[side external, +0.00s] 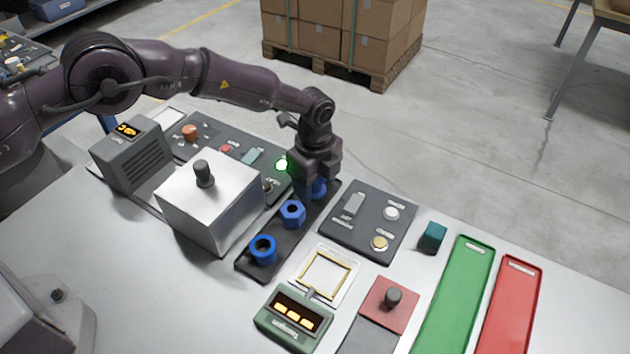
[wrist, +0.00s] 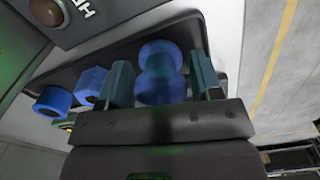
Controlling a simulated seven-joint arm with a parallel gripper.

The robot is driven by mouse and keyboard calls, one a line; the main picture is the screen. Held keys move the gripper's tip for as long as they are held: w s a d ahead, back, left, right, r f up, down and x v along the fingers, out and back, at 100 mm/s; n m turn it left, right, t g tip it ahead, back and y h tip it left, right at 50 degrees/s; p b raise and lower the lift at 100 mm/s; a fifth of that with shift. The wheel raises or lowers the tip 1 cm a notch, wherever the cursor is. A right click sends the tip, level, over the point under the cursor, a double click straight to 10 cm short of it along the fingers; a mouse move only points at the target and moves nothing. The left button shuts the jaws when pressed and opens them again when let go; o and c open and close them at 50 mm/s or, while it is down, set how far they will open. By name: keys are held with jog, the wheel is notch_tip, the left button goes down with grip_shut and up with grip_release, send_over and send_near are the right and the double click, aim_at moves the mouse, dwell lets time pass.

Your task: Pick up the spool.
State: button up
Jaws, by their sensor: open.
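The blue spool (wrist: 160,70) shows in the wrist view as two round ends with a narrower waist. It lies between the two teal fingers of my gripper (wrist: 161,78), with a visible gap on its right side. My gripper is open. In the side view my gripper (side external: 316,178) is low over the far end of a dark tray (side external: 262,240), and only part of the spool (side external: 320,188) shows beneath it. Whether either finger touches the spool I cannot tell.
A blue hexagonal piece (side external: 292,213) and a blue ring-shaped piece (side external: 263,248) stand in the same tray. A silver box with a knob (side external: 212,200) is to the left, and a dark switch panel (side external: 368,222) is to the right. Green (side external: 455,300) and red (side external: 511,305) trays lie farther right.

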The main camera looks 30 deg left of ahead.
jog(key=shift+f, duration=0.15)
jog(key=c, duration=0.7)
